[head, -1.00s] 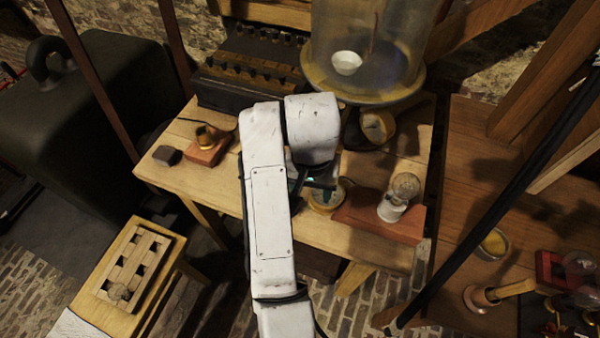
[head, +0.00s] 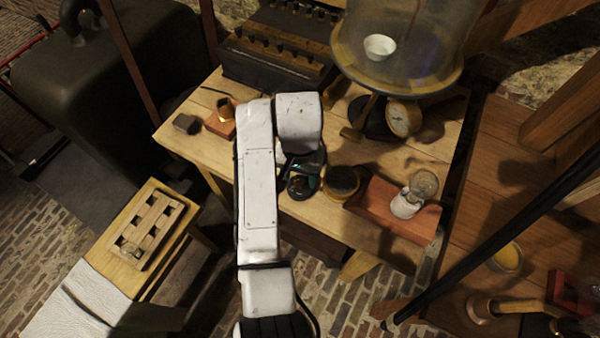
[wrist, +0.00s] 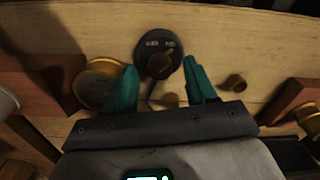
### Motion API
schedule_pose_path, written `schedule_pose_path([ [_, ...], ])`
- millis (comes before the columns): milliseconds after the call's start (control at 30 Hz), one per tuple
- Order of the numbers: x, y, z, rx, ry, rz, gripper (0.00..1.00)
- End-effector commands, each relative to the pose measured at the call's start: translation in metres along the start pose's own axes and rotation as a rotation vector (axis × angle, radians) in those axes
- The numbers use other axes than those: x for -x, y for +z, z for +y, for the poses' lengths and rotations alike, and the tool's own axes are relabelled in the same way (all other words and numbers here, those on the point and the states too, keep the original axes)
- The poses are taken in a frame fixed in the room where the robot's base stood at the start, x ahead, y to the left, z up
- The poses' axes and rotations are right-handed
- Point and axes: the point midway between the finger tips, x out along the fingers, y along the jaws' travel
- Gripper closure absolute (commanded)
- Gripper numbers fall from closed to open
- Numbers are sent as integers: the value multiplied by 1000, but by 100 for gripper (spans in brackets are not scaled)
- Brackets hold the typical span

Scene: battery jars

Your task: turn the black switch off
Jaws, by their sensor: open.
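The black switch (wrist: 170,46) is a round dark disc with pale markings and a brownish lever or knob (wrist: 158,66) in the wrist view. It lies on the wooden table. In the head view the switch (head: 300,189) shows as a dark disc below the end of my arm, partly covered. My gripper (wrist: 158,68) is open, with its teal fingers on either side of the lever in the wrist picture. Whether they touch it I cannot tell. In the head view my gripper (head: 305,165) is mostly hidden by my white arm.
A round brass-rimmed instrument (head: 341,180) sits close beside the switch. Small brown knobs (wrist: 235,83) lie near the right finger.

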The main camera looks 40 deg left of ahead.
Motion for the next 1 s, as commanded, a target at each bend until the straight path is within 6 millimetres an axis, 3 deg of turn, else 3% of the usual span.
schedule_pose_path([
  [367,-6,0,0,0,0,0,44],
  [900,-6,0,0,0,0,0,95],
  [1000,-6,0,0,0,0,0,100],
])
